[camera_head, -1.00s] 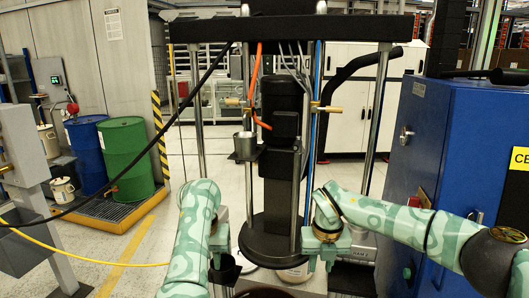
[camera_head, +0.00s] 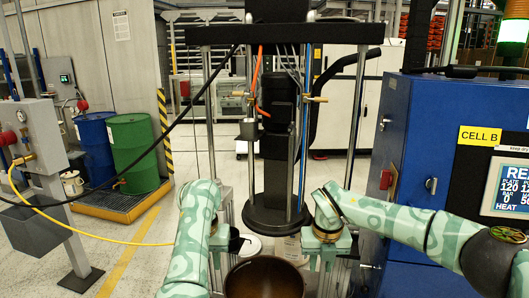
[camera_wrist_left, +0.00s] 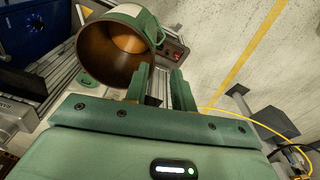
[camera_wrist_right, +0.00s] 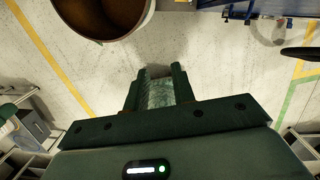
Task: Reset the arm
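The drum pump has a black press plate (camera_head: 277,217) on a post, hanging above and behind an open drum (camera_head: 265,282) with a brown inside. The drum also shows in the left wrist view (camera_wrist_left: 112,55) and at the top of the right wrist view (camera_wrist_right: 98,12). My left gripper (camera_head: 222,268) points down left of the drum, its fingers apart. In the left wrist view its fingers (camera_wrist_left: 165,88) have a narrow gap between them. My right gripper (camera_head: 324,266) points down right of the drum. Its fingers (camera_wrist_right: 160,85) are apart; a mottled patch shows between them.
A blue cabinet (camera_head: 410,120) with a screen (camera_head: 510,188) and a CELL B label stands right. A green drum (camera_head: 134,150) and a blue drum (camera_head: 95,145) stand on a yellow-edged pallet at left. A grey control post (camera_head: 38,135) with a yellow hose is far left.

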